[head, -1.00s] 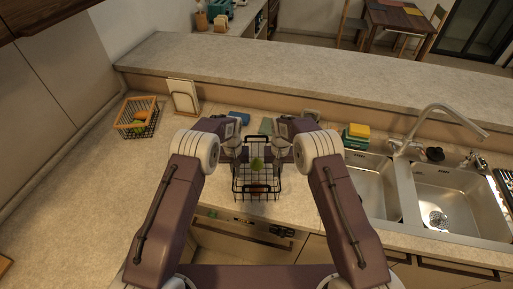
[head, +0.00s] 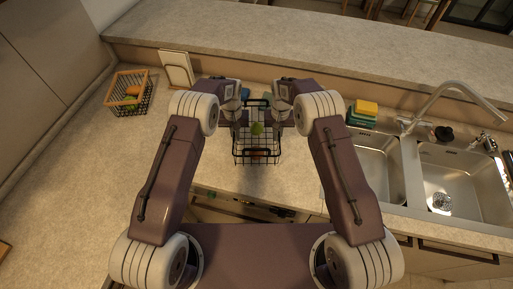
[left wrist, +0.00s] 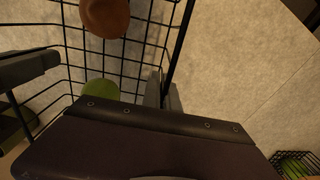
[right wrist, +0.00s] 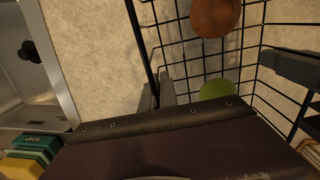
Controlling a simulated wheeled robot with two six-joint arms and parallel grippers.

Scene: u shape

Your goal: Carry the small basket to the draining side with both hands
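The small basket (head: 238,153) is black wire and stands upright between my two arms in the head view, over the counter left of the sink. A green fruit (head: 257,128) and a brownish-orange one (left wrist: 105,16) lie in it. My left gripper (left wrist: 162,92) is shut on one side rim; the rim bar passes between its fingers. My right gripper (right wrist: 158,92) is shut on the opposite side rim. In the head view the fingertips are too small to make out. I cannot tell if the basket's underside touches the counter.
A double sink (head: 378,165) with a tall faucet (head: 455,92) is on the right. Sponges (head: 363,110) sit behind its left end. A wooden-rimmed wire basket of fruit (head: 128,92) and upright boards (head: 177,68) stand at back left. A raised ledge (head: 300,50) runs behind. The left counter is clear.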

